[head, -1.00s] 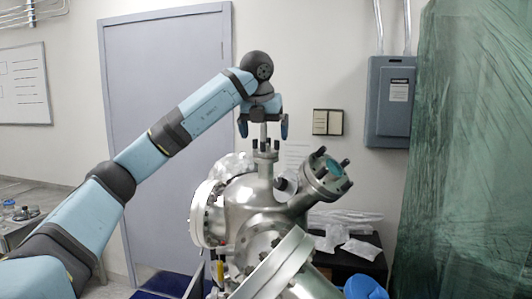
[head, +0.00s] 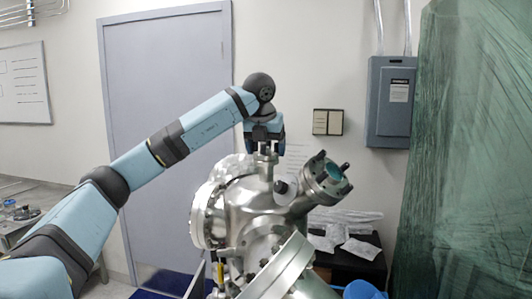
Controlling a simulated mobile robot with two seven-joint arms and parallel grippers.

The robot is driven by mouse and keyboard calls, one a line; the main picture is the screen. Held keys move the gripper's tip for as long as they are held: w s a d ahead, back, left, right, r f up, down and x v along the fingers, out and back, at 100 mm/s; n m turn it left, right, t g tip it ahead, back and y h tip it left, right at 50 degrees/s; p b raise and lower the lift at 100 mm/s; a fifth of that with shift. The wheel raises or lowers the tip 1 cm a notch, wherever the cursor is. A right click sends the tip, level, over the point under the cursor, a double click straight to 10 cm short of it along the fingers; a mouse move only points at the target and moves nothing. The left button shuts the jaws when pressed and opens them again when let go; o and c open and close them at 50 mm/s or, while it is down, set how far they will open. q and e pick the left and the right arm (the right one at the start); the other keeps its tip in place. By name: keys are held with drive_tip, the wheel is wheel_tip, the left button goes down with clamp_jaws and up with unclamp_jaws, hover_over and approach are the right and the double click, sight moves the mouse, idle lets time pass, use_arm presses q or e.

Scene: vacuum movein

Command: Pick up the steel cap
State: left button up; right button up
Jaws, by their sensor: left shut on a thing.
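The steel chamber (head: 248,207) stands in the middle of the head view, with a narrow upright port (head: 265,175) on top. The steel cap (head: 266,157) is at the top of this port and looks seated on it. My left gripper (head: 266,149) points straight down there and is shut on the steel cap. The fingers hide part of the cap, so its exact contact with the port is hard to see. My right gripper is not in view.
An angled port with a greenish window (head: 333,169) rises right of the upright port. A large flange (head: 275,270) is in front. A dark table with plastic bags (head: 360,249) stands behind on the right. A green plastic curtain (head: 470,150) hangs far right.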

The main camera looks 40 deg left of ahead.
sight(267, 147)
use_arm(q)
drive_tip(key=shift+r, duration=0.15)
drive_tip(key=shift+w+a+r, duration=0.1)
drive_tip(key=shift+r, duration=0.4)
wheel_tip(267, 147, up, 22)
drive_tip(key=p, duration=0.2)
idle(0.6)
drive_tip(key=shift+f, duration=0.25)
